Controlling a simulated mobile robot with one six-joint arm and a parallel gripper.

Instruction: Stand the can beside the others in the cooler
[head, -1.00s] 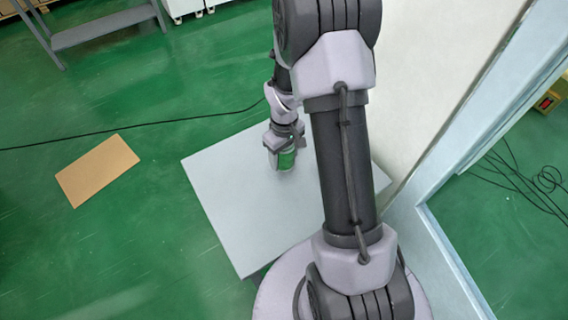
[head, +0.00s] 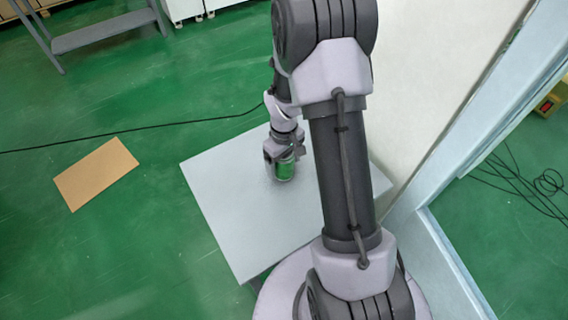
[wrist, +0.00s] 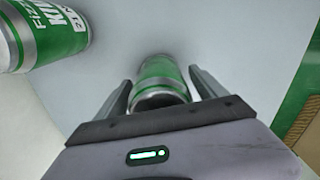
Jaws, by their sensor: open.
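A green and silver can (head: 285,171) is at the pale tabletop, directly at my gripper (head: 284,155). In the wrist view this can (wrist: 161,78) sits between the two fingers of my gripper (wrist: 163,92), which are open with a small gap at each side. Whether it rests on the surface is hard to tell. A second green and silver can (wrist: 45,35), with white lettering, shows at the upper left of the wrist view. I do not see it in the head view, where my arm covers part of the table. No cooler can be clearly made out.
The pale square tabletop (head: 225,190) has bare room left of the can. A tall white panel (head: 440,80) and a pale frame (head: 455,255) stand at the right. A brown board (head: 97,173) and a dark cable (head: 130,144) lie on the green floor.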

